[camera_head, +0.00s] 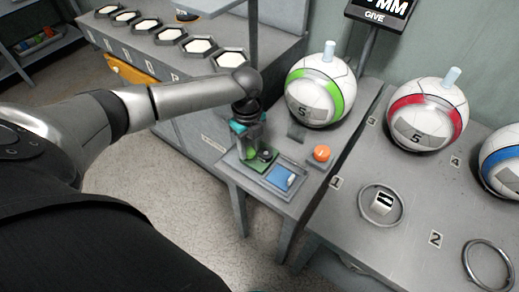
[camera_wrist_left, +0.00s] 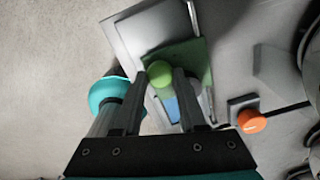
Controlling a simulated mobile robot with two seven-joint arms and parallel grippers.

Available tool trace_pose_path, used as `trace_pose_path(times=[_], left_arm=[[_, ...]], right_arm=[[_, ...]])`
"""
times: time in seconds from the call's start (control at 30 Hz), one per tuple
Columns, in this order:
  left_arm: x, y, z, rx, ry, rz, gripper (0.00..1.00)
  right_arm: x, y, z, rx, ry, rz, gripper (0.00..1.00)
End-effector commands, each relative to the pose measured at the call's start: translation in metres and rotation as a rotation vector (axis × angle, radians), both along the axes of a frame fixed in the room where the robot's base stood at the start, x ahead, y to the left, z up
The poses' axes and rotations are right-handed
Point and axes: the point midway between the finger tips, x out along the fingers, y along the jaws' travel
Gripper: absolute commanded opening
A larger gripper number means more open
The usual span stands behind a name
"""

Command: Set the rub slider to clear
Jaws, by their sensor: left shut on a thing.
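The rub slider sits on a grey panel (camera_head: 296,189) at the near corner of the grey stand, with a green area (camera_head: 254,163) at its left end and a blue area (camera_head: 281,178) at its right. My left gripper (camera_head: 252,148) reaches down over the green end. In the left wrist view its fingers (camera_wrist_left: 158,88) are shut on a round green knob (camera_wrist_left: 160,72), over the green plate (camera_wrist_left: 190,57). A blue patch shows between the fingers. The fingers partly hide the slider, and I cannot read any label on it. My right gripper is not in view.
An orange button (camera_head: 321,153) is right beside the panel; it also shows in the wrist view (camera_wrist_left: 251,121). A green-and-white ball (camera_head: 320,91) stands behind it. A red-and-white ball (camera_head: 427,113) and a ring (camera_head: 381,205) are on the table to the right.

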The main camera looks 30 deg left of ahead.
Motion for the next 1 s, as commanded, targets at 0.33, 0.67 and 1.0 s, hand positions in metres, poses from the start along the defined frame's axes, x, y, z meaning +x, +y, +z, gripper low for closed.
trace_pose_path(times=[0.33,0.67,1.0], left_arm=[[0.003,0.050,0.001,0.007,0.001,0.005,0.00],[0.003,0.051,0.001,0.010,-0.001,0.005,0.51],[0.004,0.048,0.005,0.005,-0.002,0.003,0.54]], right_arm=[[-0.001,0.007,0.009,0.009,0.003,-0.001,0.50],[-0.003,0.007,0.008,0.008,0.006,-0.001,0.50],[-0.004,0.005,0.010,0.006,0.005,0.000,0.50]])
